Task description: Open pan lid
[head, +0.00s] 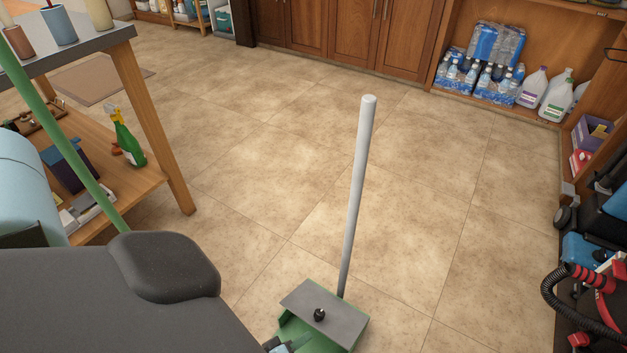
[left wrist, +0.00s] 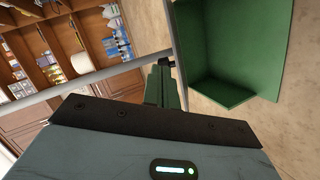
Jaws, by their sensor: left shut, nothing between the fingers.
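A green dustpan (head: 350,335) stands on the floor at the bottom middle of the head view, with a long pale grey handle (head: 357,190) rising from it. Its flat grey lid (head: 342,318) carries a small black knob (head: 319,314). In the left wrist view the green pan (left wrist: 240,45) shows its hollow inside, with the thin lid edge (left wrist: 178,45) beside it. My left gripper (head: 300,341) is low by the near side of the lid; its shut fingers (left wrist: 165,82) point at the lid edge. I cannot tell whether they touch the lid or knob.
A wooden workbench (head: 160,120) with a green spray bottle (head: 127,138) stands at left. Bottled water packs (head: 482,75) and white jugs (head: 532,88) are on the back right shelf. Red and black equipment (head: 598,310) is at right. The middle floor is clear.

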